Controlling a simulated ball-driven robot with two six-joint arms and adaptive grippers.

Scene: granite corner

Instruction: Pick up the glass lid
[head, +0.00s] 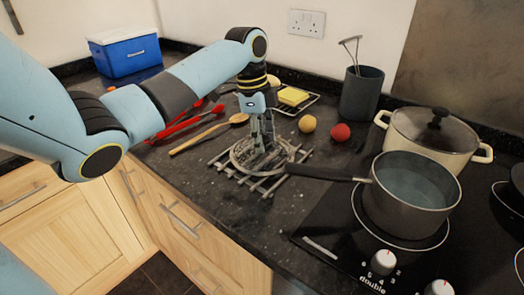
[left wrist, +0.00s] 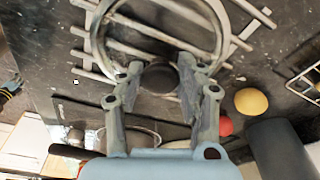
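The glass lid (head: 240,159) lies flat on a metal trivet on the dark worktop, in the middle of the head view. In the left wrist view its clear glass and pale rim (left wrist: 222,18) show with the trivet bars behind, and its dark round knob (left wrist: 159,77) sits between the fingertips. My left gripper (head: 262,148) points down over the lid, its fingers close against both sides of the knob; it looks shut on it. It also shows in the left wrist view (left wrist: 161,76). My right gripper is not in view.
A grey saucepan (head: 412,202) stands on the hob, its handle reaching towards the trivet (head: 284,183). A cream pot (head: 478,153) with another lid is behind it. A yellow ball (head: 307,124), a red ball (head: 340,132) and a utensil pot (head: 361,95) stand nearby. Utensils lie left of the trivet.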

